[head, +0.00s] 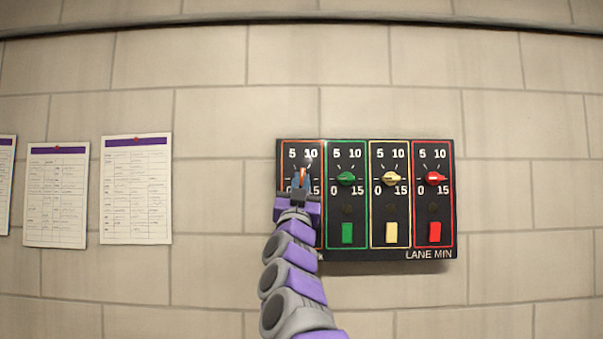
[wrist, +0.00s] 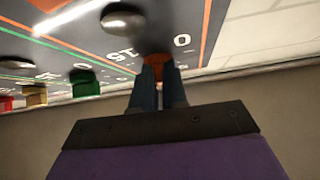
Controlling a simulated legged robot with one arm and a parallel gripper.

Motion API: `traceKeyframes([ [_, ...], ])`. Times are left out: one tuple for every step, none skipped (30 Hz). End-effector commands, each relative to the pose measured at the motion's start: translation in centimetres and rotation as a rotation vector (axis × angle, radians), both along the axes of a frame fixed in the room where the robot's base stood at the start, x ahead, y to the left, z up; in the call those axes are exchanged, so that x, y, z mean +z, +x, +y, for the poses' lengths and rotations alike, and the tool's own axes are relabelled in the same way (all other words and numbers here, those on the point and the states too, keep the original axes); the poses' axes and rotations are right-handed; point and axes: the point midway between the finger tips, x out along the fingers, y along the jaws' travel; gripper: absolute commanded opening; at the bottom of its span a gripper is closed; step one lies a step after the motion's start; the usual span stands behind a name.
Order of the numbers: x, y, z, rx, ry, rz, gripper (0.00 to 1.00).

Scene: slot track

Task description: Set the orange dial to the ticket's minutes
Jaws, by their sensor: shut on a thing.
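The black dial panel (head: 408,234) is on the block wall, with orange, green, yellow and red lanes marked 0, 5, 10 and 15. The orange dial (head: 303,173) is in the leftmost lane, largely covered by my gripper; its pointer direction is hard to tell. It also shows in the wrist view (wrist: 157,60). My gripper (head: 302,179) is shut on the orange dial, with its fingers (wrist: 158,80) on either side of the knob in the wrist view. Several paper sheets (head: 136,190) hang at the left; their writing is too small to read.
The green dial (head: 346,179) is close beside my gripper on the right, then the yellow dial (head: 390,179) and the red dial (head: 436,178). A green button (head: 347,233), a yellow button and a red button sit below them. The wall between sheets and panel is clear.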

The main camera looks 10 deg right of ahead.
Motion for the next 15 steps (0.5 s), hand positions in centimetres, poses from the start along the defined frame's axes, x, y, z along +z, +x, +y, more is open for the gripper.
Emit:
traceKeyframes([
  [1.26,-0.47,0.22,0.001,0.02,-0.015,0.0],
  [1.32,-0.51,0.21,0.0,0.034,-0.019,0.0],
  [1.31,-0.49,0.29,0.003,0.053,-0.022,0.0],
  [1.29,-0.47,0.31,0.003,0.069,-0.024,0.0],
  [1.29,-0.5,0.28,0.001,0.085,-0.028,0.0],
  [1.31,-0.51,0.3,0.001,0.105,-0.032,0.0],
  [1.32,-0.52,0.37,0.002,0.121,-0.034,0.0],
  [1.34,-0.54,0.37,0.002,0.137,-0.038,0.0],
  [1.43,-0.61,0.34,0.0,0.158,-0.046,0.0],
  [1.46,-0.64,0.37,0.001,0.174,-0.05,0.0],
  [1.44,-0.62,0.43,0.002,0.191,-0.052,0.0],
  [1.42,-0.61,0.47,0.003,0.21,-0.055,0.0],
  [1.42,-0.63,0.5,0.002,0.225,-0.059,0.0],
  [1.4,-0.64,0.53,0.002,0.24,-0.062,0.0],
  [1.37,-0.66,0.53,0.001,0.259,-0.066,0.0],
])
